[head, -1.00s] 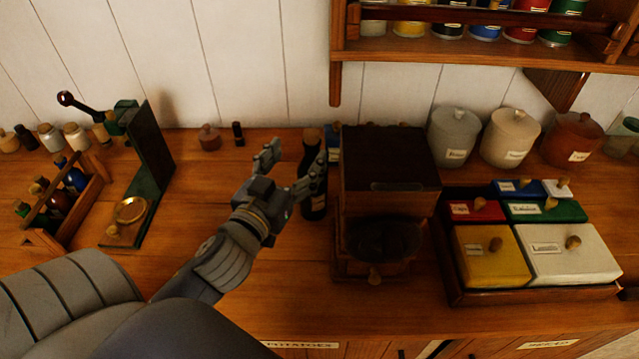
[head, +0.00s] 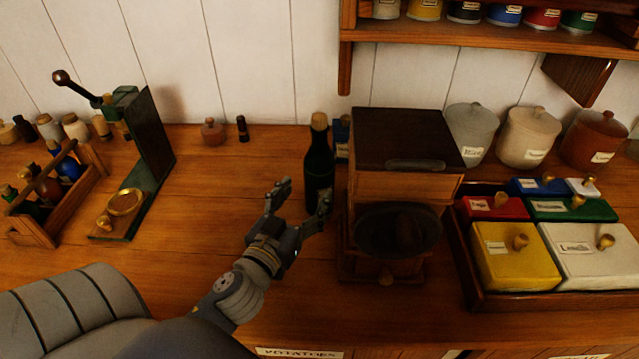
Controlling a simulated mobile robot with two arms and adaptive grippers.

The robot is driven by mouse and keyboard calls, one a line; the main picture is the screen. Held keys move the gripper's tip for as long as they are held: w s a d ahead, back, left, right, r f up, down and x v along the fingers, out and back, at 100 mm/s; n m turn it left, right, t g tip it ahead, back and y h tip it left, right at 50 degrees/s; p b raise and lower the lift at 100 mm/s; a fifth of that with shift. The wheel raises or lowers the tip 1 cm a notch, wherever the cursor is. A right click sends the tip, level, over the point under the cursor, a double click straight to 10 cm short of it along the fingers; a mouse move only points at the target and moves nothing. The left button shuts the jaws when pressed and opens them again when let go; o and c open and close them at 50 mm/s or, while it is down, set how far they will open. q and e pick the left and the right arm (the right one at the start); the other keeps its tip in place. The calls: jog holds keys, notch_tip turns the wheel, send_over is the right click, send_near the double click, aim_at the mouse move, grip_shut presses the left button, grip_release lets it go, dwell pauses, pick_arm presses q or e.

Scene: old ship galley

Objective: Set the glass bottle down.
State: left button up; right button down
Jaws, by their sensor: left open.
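The dark glass bottle (head: 319,166) with a cork-coloured top stands upright on the wooden counter (head: 225,190), just left of the wooden grinder box. My left gripper (head: 300,198) is open and empty, in front of the bottle. Its fingers are spread, and the right finger overlaps the bottle's lower part in the picture. I cannot tell whether that finger touches the bottle. The bottle's base is partly hidden by the gripper. My right gripper is not in view.
The grinder box (head: 405,140) stands close to the bottle's right. A lidded tray (head: 475,285) lies farther right, with canisters (head: 528,135) behind. At left are a green press (head: 150,145) and a bottle carrier (head: 35,232).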

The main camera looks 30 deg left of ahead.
aim_at(312, 187)
pick_arm(q)
jog(key=shift+w+f+p, duration=0.1)
jog(key=shift+w+p, duration=0.25)
jog(key=shift+w, duration=0.05)
jog(key=shift+w+a+f, duration=0.1)
jog(key=shift+w+a, duration=0.05)
jog(key=shift+w, duration=0.3)
jog(key=w, duration=0.1)
jog(key=w+p, duration=0.1)
jog(key=w, duration=0.1)
jog(key=w+p, duration=0.1)
jog(key=w, duration=0.1)
jog(key=shift+a, duration=0.4)
jog(key=shift+w+a, duration=0.1)
jog(key=shift+w, duration=0.3)
jog(key=c, duration=1.3)
jog(key=shift+c, duration=1)
jog(key=shift+r, duration=0.2)
